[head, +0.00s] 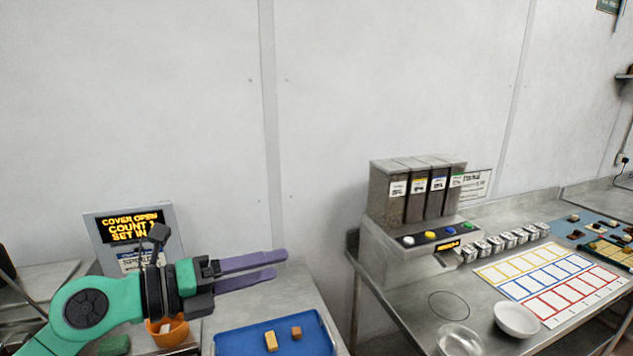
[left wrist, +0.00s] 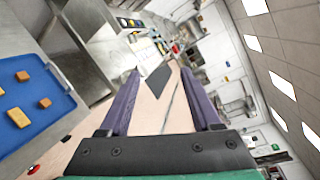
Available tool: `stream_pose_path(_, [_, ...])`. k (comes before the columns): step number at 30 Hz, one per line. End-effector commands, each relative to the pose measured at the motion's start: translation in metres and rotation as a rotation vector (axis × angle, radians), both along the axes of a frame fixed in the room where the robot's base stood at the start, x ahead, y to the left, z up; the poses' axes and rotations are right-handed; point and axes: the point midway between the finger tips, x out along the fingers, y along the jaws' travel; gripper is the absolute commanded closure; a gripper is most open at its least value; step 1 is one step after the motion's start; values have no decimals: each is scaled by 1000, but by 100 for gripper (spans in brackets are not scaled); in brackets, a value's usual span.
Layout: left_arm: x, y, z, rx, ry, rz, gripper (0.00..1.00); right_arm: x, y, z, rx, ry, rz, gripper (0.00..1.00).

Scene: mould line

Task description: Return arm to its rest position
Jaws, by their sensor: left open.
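My left arm comes in from the left in the head view, green with dark joints. Its gripper (head: 280,265) has two purple fingers, parallel and apart, pointing right above the table with nothing between them. In the left wrist view the gripper (left wrist: 165,95) also shows both fingers spread and empty. My right gripper is in neither view.
A blue tray (head: 230,343) with a few tan and brown blocks lies below the gripper. An orange bowl (head: 170,333) and a display panel (head: 130,228) stand near my arm. Right, across a gap, a table holds a dispenser (head: 385,245) and white bowl (head: 516,319).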

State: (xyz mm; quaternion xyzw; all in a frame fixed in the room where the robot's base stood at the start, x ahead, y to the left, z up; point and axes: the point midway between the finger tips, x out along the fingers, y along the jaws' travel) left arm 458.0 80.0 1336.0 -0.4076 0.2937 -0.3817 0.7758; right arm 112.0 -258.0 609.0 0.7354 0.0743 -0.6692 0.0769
Motion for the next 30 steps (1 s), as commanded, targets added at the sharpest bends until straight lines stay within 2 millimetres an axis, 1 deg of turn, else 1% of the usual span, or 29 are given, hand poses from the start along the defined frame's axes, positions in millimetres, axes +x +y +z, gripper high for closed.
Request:
stream_pose_path(1, [-1,-8,20,-230,10,19,35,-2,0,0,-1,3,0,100])
stream_pose_path(2, [3,-4,34,-380,21,57,35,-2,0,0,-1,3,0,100])
stream_pose_path(3, [11,10,47,-574,49,132,35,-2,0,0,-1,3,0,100])
stream_pose_path(4, [20,26,51,-713,83,206,35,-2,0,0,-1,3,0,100])
stream_pose_path(5, [29,46,49,-843,125,291,35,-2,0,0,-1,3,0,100])
stream_pose_path(6, [40,75,35,-1001,199,425,35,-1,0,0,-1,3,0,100])
stream_pose_path(7, [47,97,18,-1103,263,533,35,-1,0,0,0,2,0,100])
stream_pose_path(8, [52,117,-3,-1185,329,642,35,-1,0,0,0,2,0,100])
stream_pose_path(9, [54,139,-34,-1270,418,778,35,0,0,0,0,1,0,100])
stream_pose_path(11, [49,163,-86,-1355,559,974,35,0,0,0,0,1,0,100])
stream_pose_path(12, [41,175,-120,-1391,654,1098,35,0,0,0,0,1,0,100])
stream_pose_path(13, [33,181,-146,-1409,727,1185,35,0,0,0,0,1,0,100])
stream_pose_path(14, [23,185,-169,-1417,796,1266,35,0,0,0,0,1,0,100])
stream_pose_path(15, [9,187,-197,-1420,883,1364,35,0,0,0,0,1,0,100])
stream_pose_path(17, [-13,187,-233,-1408,1006,1490,35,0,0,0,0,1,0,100])
stream_pose_path(18, [-29,186,-253,-1394,1084,1563,35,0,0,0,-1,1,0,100])
stream_pose_path(20, [-52,181,-279,-1364,1192,1659,35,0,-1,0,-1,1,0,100])
stream_pose_path(21, [-67,177,-294,-1341,1261,1715,35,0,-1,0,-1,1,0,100])
stream_pose_path(23, [-90,171,-313,-1302,1360,1792,35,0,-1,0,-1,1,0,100])
stream_pose_path(24, [-105,166,-323,-1271,1424,1838,35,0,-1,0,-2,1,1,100])
stream_pose_path(28, [-155,148,-350,-1156,1633,1964,35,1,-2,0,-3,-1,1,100])
stream_pose_path(29, [-156,146,-365,-1139,1648,1977,35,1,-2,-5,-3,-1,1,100])
stream_pose_path(30, [-151,147,-388,-1133,1643,1984,35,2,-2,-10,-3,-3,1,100])
